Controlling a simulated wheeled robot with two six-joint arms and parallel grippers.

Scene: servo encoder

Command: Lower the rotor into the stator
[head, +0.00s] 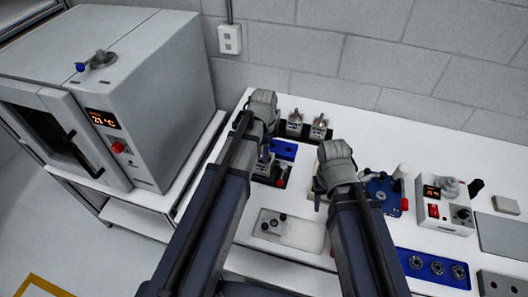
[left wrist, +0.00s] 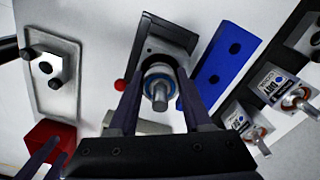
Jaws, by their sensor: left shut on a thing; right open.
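The rotor (left wrist: 159,84), with a blue ring and a metal shaft, is between the fingers of my left gripper (left wrist: 160,103), which is shut on it. In the head view my left gripper (head: 264,160) is above a dark fixture block (left wrist: 168,32) with a red knob. The rotor lines up over the near end of this block in the left wrist view. The stator is not clearly visible; the rotor and fingers cover that spot, and I cannot tell whether the rotor is inside it. My right gripper (head: 318,200) is open, right of the left one.
A blue two-hole block (left wrist: 229,55) lies beside the fixture. Two labelled motor units (head: 295,124) stand behind. A pale tray with black knobs (head: 290,231) lies in front.

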